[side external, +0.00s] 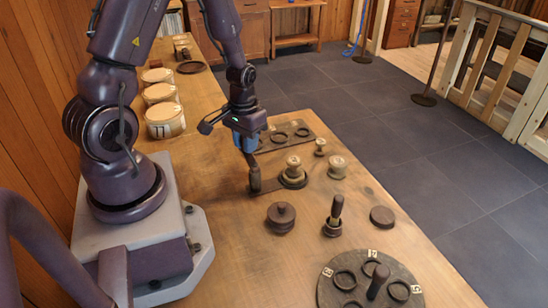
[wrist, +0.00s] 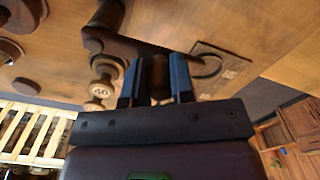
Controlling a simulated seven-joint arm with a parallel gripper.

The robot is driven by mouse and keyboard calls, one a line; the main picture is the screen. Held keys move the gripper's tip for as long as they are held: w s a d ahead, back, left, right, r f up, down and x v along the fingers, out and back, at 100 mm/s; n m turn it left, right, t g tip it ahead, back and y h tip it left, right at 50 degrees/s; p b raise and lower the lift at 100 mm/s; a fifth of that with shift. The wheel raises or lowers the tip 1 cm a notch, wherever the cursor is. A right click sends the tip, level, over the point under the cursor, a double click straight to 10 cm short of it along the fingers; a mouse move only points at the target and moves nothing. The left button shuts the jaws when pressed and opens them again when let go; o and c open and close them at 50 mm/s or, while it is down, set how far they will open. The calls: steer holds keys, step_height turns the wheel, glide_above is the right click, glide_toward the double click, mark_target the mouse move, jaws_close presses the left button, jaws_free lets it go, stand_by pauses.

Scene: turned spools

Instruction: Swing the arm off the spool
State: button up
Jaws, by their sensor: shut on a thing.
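My gripper (side external: 250,147) points down at the middle of the bench. In the wrist view its two blue fingers (wrist: 157,82) are shut on a dark upright handle (wrist: 158,70). In the side view the handle (side external: 254,178) stands at the left end of a dark, low swing arm (side external: 270,185). The arm runs right to the dark round base of a pale spool (side external: 293,165). I cannot tell whether the arm touches the spool. In the wrist view the arm (wrist: 135,45) runs left from the handle, and a pale spool marked 40 (wrist: 104,66) shows beside the fingers.
Pale spools (side external: 337,167) and (side external: 320,147) stand right of the arm. A dark board with rings (side external: 298,133) lies behind. A dark lidded piece (side external: 281,217), a peg (side external: 334,215), a disc (side external: 382,216) and a numbered round tray (side external: 335,270) lie in front. Pale drums (side external: 163,118) stand at left.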

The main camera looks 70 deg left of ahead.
steer(key=o, duration=0.7)
steer(key=shift+r, duration=3.55)
jaws_close()
steer(key=shift+r, duration=2)
